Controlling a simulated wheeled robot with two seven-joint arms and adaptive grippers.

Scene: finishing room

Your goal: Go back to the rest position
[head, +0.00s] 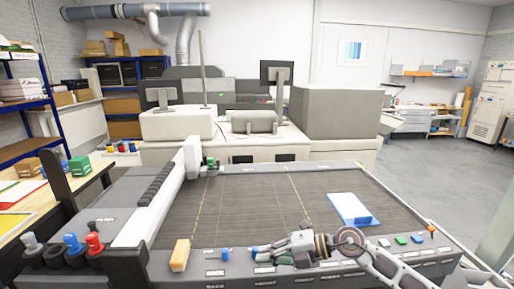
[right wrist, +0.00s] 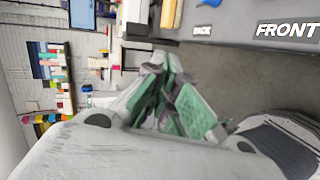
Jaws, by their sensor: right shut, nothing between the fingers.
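My right gripper (head: 278,254) is over the front edge strip of the large flat grey machine bed (head: 250,215), its arm coming in from the lower right. In the right wrist view its green-padded fingers (right wrist: 172,105) are close together, with nothing seen between them. Beyond them the wrist view shows the floor and a panel edge with "FRONT" and "BACK" labels. My left gripper is in neither view.
A blue-and-white sheet with a blue block (head: 352,209) lies on the bed's right side. A yellow block (head: 180,255) stands at the front left edge. Coloured knobs (head: 94,243) stand at lower left. A white gantry (head: 150,205) crosses the bed's left. Open floor (head: 430,180) lies right.

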